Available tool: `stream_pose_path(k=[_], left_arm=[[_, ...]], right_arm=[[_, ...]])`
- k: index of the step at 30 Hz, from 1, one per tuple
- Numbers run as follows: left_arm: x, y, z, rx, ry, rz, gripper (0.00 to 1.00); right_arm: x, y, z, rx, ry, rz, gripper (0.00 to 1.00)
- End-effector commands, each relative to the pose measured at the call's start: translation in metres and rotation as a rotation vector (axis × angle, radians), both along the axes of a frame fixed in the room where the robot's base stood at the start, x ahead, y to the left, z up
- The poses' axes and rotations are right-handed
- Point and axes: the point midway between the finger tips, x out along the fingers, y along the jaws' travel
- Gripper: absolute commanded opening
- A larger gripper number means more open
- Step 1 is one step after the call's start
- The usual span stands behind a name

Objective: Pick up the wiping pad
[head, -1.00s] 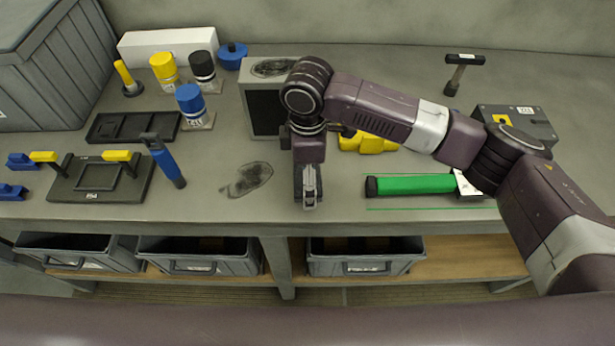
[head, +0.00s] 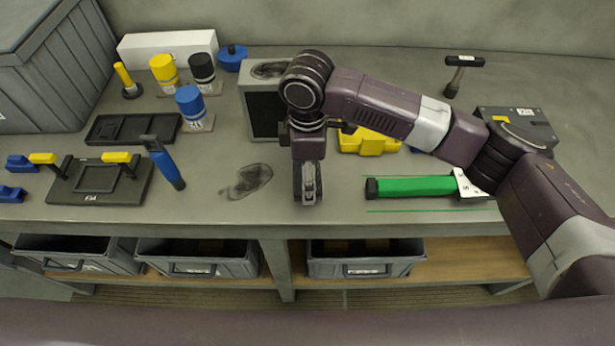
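No thing in the head view can be surely told as the wiping pad. A blue round-topped piece (head: 232,56) stands at the back of the bench, left of the grey box. Another bit of blue (head: 414,150) shows beneath my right forearm, mostly hidden. My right gripper (head: 308,198) points down over the front of the bench, right of a dark smudge (head: 247,181). Nothing shows in it. It is seen edge-on, so its opening cannot be told. My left gripper is not in view.
A grey box (head: 262,112) and a yellow block (head: 368,143) stand behind my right gripper. A green roll (head: 415,187) lies to its right. A black tray with yellow grips (head: 98,183) and a blue-handled tool (head: 168,167) are left. Bins sit below the bench.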

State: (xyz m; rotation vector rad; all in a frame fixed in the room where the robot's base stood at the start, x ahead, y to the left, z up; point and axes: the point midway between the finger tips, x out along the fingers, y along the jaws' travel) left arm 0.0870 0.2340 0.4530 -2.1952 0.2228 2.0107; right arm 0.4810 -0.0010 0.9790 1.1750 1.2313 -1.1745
Motion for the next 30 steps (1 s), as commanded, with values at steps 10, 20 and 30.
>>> stream_pose_path(k=[10,20,30], left_arm=[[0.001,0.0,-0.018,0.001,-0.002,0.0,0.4],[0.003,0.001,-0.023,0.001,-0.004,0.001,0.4],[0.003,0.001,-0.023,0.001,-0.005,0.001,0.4]], right_arm=[[0.002,0.001,0.084,0.003,-0.007,0.002,0.48],[0.001,0.0,0.165,-0.002,-0.005,0.0,0.48],[0.0,0.0,0.186,-0.001,0.001,0.001,0.48]])
